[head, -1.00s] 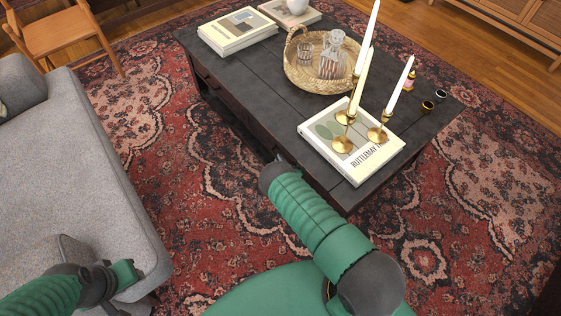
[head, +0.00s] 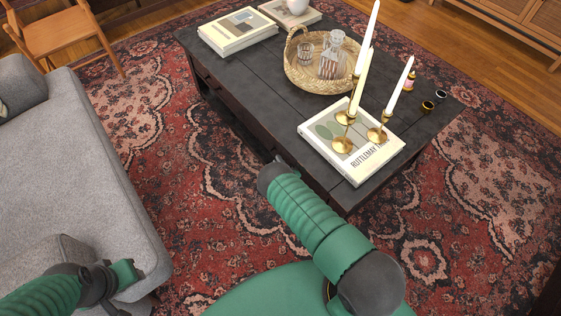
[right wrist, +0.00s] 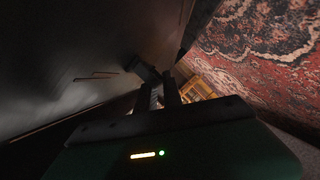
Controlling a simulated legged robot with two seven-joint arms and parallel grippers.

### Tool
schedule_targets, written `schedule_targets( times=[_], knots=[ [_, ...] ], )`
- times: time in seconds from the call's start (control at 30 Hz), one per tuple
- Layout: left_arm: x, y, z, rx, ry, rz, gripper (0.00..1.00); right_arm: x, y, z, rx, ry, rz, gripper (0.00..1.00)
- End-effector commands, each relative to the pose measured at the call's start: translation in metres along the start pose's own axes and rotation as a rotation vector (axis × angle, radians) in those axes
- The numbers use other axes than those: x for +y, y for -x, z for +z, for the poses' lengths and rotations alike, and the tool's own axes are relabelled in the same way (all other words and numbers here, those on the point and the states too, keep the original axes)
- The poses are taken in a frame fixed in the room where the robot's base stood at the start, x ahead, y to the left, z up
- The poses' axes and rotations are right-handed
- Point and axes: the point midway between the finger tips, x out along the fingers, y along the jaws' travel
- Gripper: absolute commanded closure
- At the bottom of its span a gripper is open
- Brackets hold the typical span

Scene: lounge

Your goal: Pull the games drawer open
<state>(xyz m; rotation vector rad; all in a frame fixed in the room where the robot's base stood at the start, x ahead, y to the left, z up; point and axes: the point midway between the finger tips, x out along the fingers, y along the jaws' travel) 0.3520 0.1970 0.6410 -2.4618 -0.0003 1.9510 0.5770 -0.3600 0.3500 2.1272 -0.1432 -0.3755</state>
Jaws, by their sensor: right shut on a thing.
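The dark coffee table (head: 270,90) stands ahead, with its drawer side facing left and toward me. My right gripper (head: 276,162) is low against that side, near the near corner, and its fingers are mostly hidden in the head view. In the right wrist view my right gripper (right wrist: 162,88) is shut on a small dark piece at the table's dark front, apparently the games drawer's handle (right wrist: 143,69). The view is too dark to tell if the drawer stands out at all. My left gripper (head: 118,277) is by the grey sofa, its jaws unclear.
A book (head: 325,135) with brass candlesticks and white candles stands on the table's near end. Behind it is a wicker tray (head: 300,75) with a decanter and glass. The grey sofa (head: 70,170) is at left. Patterned rug (head: 190,150) lies clear between sofa and table.

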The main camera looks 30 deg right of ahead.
Motion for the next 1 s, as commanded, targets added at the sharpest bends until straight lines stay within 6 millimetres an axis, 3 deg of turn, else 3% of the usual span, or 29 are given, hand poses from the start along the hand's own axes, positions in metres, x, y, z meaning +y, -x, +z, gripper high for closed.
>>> schedule_targets(
  times=[0.17, 0.43, 0.7, 1.0],
  knots=[
    [0.000, 0.005, -0.001, 0.000, 0.000, 0.000, 0.64, -0.018, 0.011, -0.020, -0.003, -0.002, -0.012, 1.00],
    [0.000, 0.011, -0.003, 0.000, 0.000, 0.000, 0.64, -0.056, 0.033, -0.072, -0.002, -0.002, -0.013, 1.00],
    [0.000, 0.009, -0.002, 0.000, 0.000, 0.000, 0.64, -0.097, 0.055, -0.125, -0.003, -0.001, -0.013, 1.00],
    [0.000, 0.004, -0.001, 0.000, 0.000, 0.000, 0.64, -0.126, 0.072, -0.165, -0.005, 0.000, -0.012, 1.00]
  ],
)
